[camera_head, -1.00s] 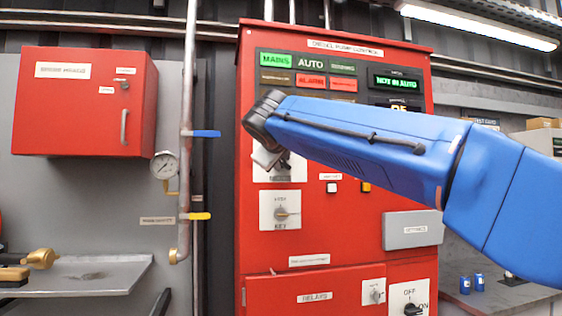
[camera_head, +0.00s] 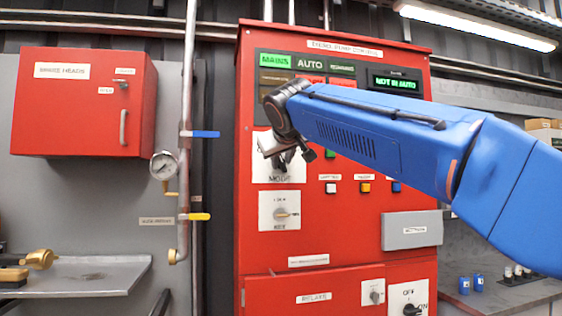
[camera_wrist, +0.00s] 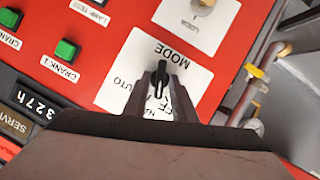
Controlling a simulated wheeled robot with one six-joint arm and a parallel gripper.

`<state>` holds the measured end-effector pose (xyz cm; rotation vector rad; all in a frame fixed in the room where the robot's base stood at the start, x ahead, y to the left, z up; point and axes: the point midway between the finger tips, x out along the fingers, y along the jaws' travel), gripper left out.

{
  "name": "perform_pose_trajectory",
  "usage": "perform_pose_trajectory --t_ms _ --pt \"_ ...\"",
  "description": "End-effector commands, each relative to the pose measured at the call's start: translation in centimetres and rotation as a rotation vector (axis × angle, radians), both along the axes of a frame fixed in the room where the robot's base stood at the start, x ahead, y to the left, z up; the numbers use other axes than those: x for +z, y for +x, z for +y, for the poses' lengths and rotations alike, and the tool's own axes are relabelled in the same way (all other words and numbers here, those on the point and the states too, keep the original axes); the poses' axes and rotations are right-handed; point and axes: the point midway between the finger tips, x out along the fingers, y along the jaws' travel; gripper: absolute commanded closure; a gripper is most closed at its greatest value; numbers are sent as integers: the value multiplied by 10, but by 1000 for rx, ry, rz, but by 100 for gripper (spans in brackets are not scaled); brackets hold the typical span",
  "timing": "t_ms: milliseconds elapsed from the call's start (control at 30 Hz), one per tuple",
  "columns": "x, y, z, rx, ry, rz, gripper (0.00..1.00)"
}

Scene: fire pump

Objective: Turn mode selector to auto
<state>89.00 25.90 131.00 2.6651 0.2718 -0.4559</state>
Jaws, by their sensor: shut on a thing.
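The mode selector is a black knob (camera_wrist: 161,78) on a white plate (camera_wrist: 137,62) marked MODE, with AUTO lettering at the left in the wrist view. Other position lettering is partly covered by my fingers. My gripper (camera_wrist: 160,104) is at the knob, its fingers on both sides of the knob's handle and shut on it. The handle lies nearly upright in the wrist picture. In the head view the knob (camera_head: 283,161) shows just below my gripper (camera_head: 276,147), on the red control panel (camera_head: 340,225). The display (camera_head: 394,83) reads NOT IN AUTO in green.
A key switch (camera_head: 280,211) sits below the selector. Small push buttons (camera_head: 364,187) are to its right, under my arm. A pipe (camera_head: 187,130) with blue and yellow levers and a gauge (camera_head: 164,166) stands left of the panel.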

Motion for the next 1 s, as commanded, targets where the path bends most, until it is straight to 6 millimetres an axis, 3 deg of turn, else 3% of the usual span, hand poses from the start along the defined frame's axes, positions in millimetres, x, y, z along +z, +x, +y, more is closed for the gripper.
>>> perform_pose_trajectory --t_ms 1000 --pt "-2 3 -11 -3 917 264 98"
